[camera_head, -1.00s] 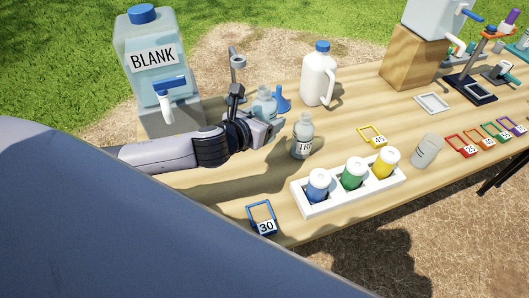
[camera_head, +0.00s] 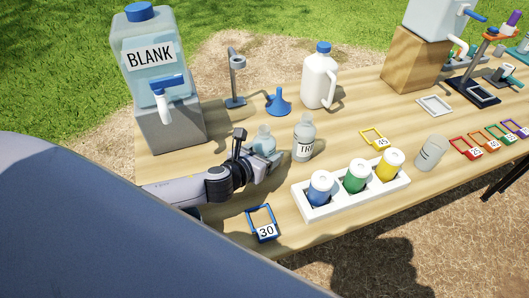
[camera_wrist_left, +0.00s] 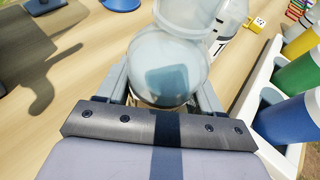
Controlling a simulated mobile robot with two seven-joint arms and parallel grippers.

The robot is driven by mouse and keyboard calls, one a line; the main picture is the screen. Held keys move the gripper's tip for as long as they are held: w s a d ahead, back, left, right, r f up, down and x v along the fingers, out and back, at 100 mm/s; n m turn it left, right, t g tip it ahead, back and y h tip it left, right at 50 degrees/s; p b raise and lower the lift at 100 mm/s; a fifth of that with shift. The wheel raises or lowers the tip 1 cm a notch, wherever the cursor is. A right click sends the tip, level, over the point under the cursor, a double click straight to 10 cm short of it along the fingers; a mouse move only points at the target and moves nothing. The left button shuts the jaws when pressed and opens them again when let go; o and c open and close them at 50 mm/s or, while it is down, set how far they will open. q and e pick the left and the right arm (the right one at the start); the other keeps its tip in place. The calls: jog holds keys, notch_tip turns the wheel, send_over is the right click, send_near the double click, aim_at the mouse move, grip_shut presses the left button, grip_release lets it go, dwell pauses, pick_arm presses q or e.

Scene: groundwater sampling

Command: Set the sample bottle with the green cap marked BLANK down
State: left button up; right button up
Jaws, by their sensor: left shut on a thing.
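My left gripper (camera_head: 262,163) is shut around a clear, bluish bottle (camera_head: 264,139), which stands roughly upright between the fingers. In the left wrist view the bottle (camera_wrist_left: 165,72) fills the gap between the fingers. I see no green cap and no BLANK mark on it. Its base is hidden by the gripper, so I cannot tell whether it touches the table (camera_head: 222,138). A labelled clear bottle (camera_head: 304,137) stands close on its right. My right gripper is not in view.
A large BLANK container (camera_head: 150,75) with a tap stands on a grey block at the back left. A blue funnel (camera_head: 279,103) and white jug (camera_head: 319,80) stand behind. A white rack (camera_head: 326,208) holds blue, green and yellow containers. A blue 30 frame (camera_head: 262,222) lies in front.

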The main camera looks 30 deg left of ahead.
pick_arm(q)
jog(key=o, duration=1.3)
jog(key=shift+f, duration=0.1)
jog(key=shift+o, duration=0.2)
jog(key=shift+r, duration=0.2)
jog(key=shift+s, duration=0.3)
jog(key=v, duration=1.1)
jog(key=shift+p, duration=0.4)
jog(key=shift+s+r, duration=0.1)
jog(key=shift+s, duration=0.05)
